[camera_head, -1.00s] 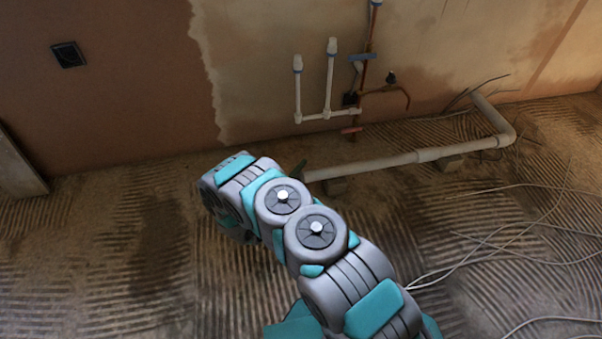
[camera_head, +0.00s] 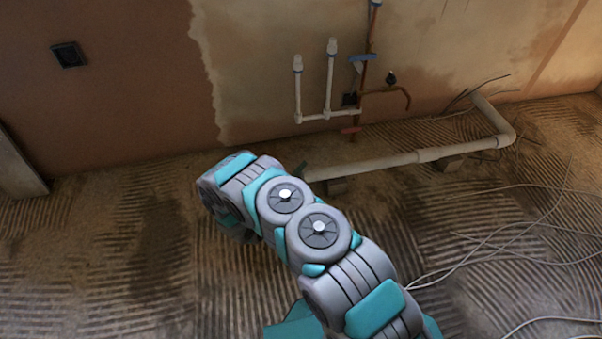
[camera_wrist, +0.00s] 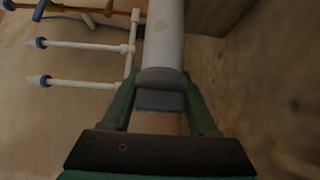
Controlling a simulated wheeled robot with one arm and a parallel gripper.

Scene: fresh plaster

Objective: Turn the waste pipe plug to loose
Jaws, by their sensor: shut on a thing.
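The waste pipe plug (camera_wrist: 160,78) is a grey cap with a block-like grip on the near end of the pale waste pipe (camera_wrist: 164,35). My gripper (camera_wrist: 160,98) is shut on the plug, one green finger on each side of its grip. In the head view the waste pipe (camera_head: 390,162) lies low along the wall, and its left end is behind my wrist. The plug is hidden there, and only a little of a dark finger shows by the pipe end. I cannot tell how far the plug is turned.
Loose cables (camera_head: 500,235) lie on the ridged floor at right. The floor at left is clear.

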